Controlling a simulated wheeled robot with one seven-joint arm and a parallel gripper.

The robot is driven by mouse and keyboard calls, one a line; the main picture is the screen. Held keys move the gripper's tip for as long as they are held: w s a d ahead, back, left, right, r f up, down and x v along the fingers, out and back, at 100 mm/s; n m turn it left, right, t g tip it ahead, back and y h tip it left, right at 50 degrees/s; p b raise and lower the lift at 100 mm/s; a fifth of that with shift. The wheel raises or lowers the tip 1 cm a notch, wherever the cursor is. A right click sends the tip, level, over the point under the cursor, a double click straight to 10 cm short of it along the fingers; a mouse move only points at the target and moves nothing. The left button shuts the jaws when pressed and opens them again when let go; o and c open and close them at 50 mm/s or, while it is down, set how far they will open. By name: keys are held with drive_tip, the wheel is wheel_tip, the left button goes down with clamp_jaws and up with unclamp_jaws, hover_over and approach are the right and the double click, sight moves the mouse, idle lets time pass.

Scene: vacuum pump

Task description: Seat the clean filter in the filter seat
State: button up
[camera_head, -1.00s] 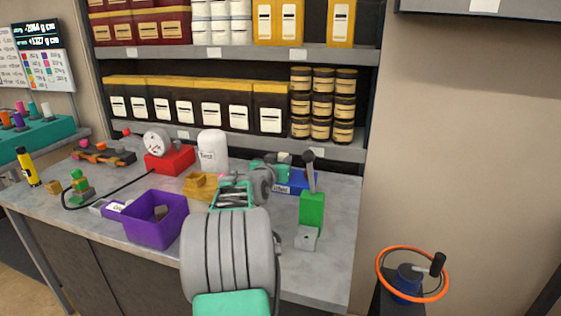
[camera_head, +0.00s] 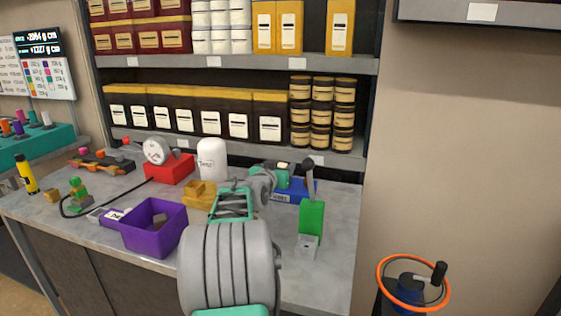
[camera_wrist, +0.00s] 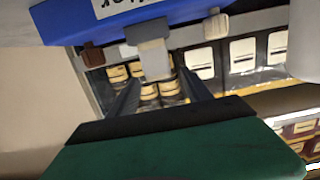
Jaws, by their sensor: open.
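A blue block (camera_head: 296,192) with a white label stands at the back of the bench; it fills the top of the wrist view (camera_wrist: 225,22), its label only partly readable. I take it for the filter seat. My gripper (camera_head: 284,177) is at this block, and its fingertips are hard to make out in the head view.
A green block with a lever (camera_head: 311,218) stands right of my arm. A purple bin (camera_head: 148,238) holds a brownish piece. A red gauge box (camera_head: 172,170), a white bottle (camera_head: 212,158) and a yellow block (camera_head: 200,198) stand left. Jars (camera_head: 321,115) line the shelf behind.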

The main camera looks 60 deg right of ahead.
drive_tip(key=s+a+r, duration=0.6)
drive_tip(key=a+r, duration=0.5)
drive_tip(key=a, duration=0.1)
drive_tip(key=shift+s+a+r, duration=0.25)
drive_tip(key=shift+s+r, duration=0.05)
